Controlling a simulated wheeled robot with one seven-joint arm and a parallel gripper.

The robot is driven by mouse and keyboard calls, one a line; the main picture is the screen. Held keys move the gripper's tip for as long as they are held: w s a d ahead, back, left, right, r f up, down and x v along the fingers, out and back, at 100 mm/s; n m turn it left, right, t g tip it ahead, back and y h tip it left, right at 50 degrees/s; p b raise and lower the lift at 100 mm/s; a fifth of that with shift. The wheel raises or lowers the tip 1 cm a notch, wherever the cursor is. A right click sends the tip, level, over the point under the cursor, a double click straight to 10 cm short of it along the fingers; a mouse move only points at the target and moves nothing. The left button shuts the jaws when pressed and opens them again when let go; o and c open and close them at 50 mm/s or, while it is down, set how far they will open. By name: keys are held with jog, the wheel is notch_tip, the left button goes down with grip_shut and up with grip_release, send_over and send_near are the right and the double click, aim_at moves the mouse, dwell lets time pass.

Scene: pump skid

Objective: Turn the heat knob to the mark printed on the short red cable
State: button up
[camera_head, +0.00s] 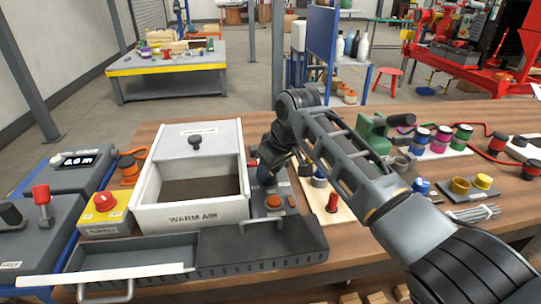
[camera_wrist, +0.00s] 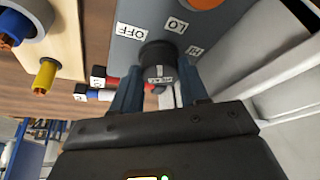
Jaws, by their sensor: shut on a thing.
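The heat knob (camera_wrist: 157,60) is black with a white label and line on its end. It stands out from a grey panel (camera_wrist: 195,25) printed OFF, LO and a third mark that looks like HI. My gripper (camera_wrist: 158,80) is shut on the knob, one finger on each side. I cannot tell for sure which mark the knob points to. In the head view my gripper (camera_head: 268,168) is beside the warm air box, and my arm hides the knob. A red cable (camera_head: 483,124) runs across the right of the bench; no print on it is readable.
The white WARM AIR box (camera_head: 190,217) stands just left of my gripper, with an empty grey tray (camera_head: 155,255) in front. An orange button (camera_head: 273,202) is on the panel. Colored jars (camera_head: 441,138) and a green device (camera_head: 372,130) stand to the right.

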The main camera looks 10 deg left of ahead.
jog(key=m+p, duration=0.1)
jog(key=m, duration=0.1)
jog(key=m+t+h+p, duration=0.1)
jog(key=m+p, duration=0.1)
jog(key=m, duration=0.1)
jog(key=shift+s+a+h+p, duration=0.1)
jog(key=shift+h+p, duration=0.2)
dwell(0.4)
jog(key=o, duration=1.1)
jog(key=shift+c, duration=0.2)
jog(key=v, duration=0.7)
jog(key=shift+s+r, duration=0.2)
jog(key=shift+r, duration=0.15)
